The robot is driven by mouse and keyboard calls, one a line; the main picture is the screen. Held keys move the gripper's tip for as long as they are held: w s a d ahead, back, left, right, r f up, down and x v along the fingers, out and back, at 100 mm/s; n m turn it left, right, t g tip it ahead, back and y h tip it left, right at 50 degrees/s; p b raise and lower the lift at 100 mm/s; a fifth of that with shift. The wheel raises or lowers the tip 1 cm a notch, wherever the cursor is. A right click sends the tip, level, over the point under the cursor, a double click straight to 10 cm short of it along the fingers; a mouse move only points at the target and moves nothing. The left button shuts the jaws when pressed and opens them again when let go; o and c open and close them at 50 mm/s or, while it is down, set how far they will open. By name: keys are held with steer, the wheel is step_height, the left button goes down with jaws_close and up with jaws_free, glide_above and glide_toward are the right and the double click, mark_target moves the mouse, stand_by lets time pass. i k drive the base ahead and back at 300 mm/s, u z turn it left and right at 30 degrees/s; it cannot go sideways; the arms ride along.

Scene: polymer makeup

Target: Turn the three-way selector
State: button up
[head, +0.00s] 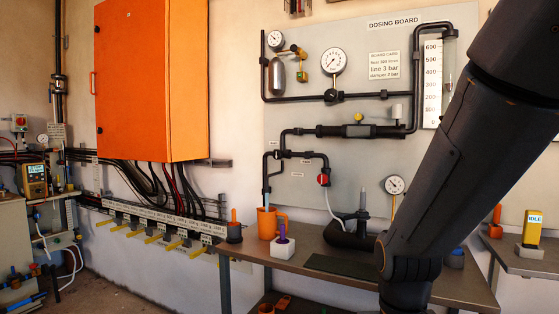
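The grey dosing board (350,110) hangs on the wall with black pipework. At its lower left, a black pipe junction (282,154) has small labels near it; it may be the three-way selector, but its handle is too small to make out. A red-handled valve (323,180) sits to its right, where a white hose hangs down; I cannot tell whether this is the selector instead. My arm crosses the right side of the head view and leaves at the bottom edge. My gripper is not visible.
A grey bench (290,262) below the board carries an orange jug (267,223), a white block with a purple-topped peg (283,246) and black pipe fittings (350,236). A yellow IDLE display (532,229) stands at right. An orange cabinet (150,80) hangs at left.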

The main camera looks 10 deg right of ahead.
mark_target(277, 155)
steer(key=z, duration=0.85)
steer(key=i, duration=0.65)
steer(key=u, duration=0.35)
